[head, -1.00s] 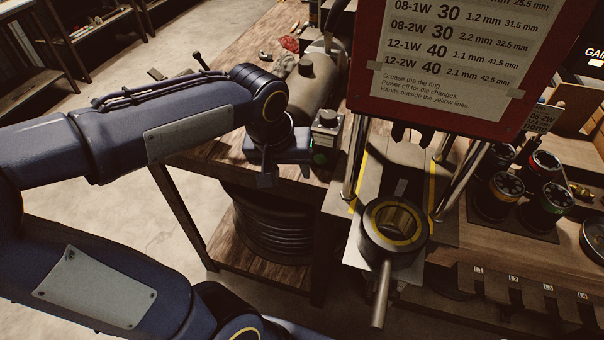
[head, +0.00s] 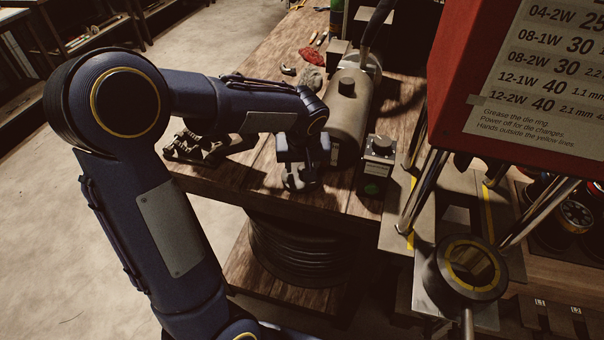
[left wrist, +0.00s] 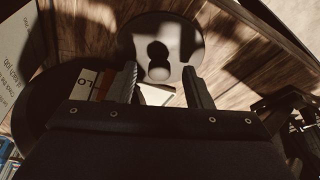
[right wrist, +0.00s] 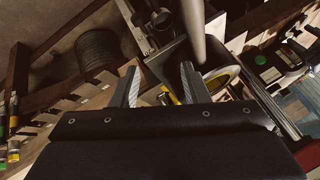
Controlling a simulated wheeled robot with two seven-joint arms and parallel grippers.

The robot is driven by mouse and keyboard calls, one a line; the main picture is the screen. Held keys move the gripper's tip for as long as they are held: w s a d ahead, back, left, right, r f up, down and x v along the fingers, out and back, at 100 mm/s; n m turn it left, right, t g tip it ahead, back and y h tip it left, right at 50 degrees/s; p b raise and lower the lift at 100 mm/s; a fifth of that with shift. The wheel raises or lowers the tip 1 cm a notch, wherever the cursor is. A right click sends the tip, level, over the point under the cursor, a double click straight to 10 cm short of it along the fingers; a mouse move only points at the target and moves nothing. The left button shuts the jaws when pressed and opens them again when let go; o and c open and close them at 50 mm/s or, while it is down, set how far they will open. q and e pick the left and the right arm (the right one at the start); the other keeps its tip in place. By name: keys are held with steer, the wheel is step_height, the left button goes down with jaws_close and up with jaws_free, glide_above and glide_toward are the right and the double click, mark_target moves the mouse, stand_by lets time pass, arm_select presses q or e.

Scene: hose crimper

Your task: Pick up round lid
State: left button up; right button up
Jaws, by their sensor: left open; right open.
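The round lid (left wrist: 185,35) shows in the left wrist view as a pale grey disc with a round knob (left wrist: 158,50), flat on the wooden surface and partly in shadow. My left gripper (left wrist: 160,74) is open, its two fingers on either side of the lid's near part, with the knob lying between and beyond the tips. I cannot tell how high the fingers are above it. In the head view my left gripper (head: 300,180) is over the bench's front part; the lid is not clear there. My right gripper (right wrist: 158,68) is open and empty in the right wrist view.
A grey cylinder (head: 350,118) and a small control box (head: 377,165) stand right of my left gripper. The press with its ring (head: 472,268) and red sign panel is farther right. A dark metal object (head: 195,148) lies at left. Coiled hose (head: 300,255) sits on the shelf below.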

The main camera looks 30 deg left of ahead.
arm_select(q)
steer(key=shift+d, duration=0.1)
steer(key=c, duration=1)
steer(key=shift+s+r, duration=0.1)
steer(key=shift+s, duration=0.05)
steer(key=s+a+r, duration=0.1)
steer(key=s+a, duration=0.8)
steer(key=s, duration=0.3)
steer(key=s+a+r+p, duration=0.1)
steer(key=s+a+r, duration=0.1)
steer(key=s+a, duration=0.8)
steer(key=s, duration=0.3)
steer(key=shift+s+a, duration=0.15)
steer(key=shift+a, duration=0.05)
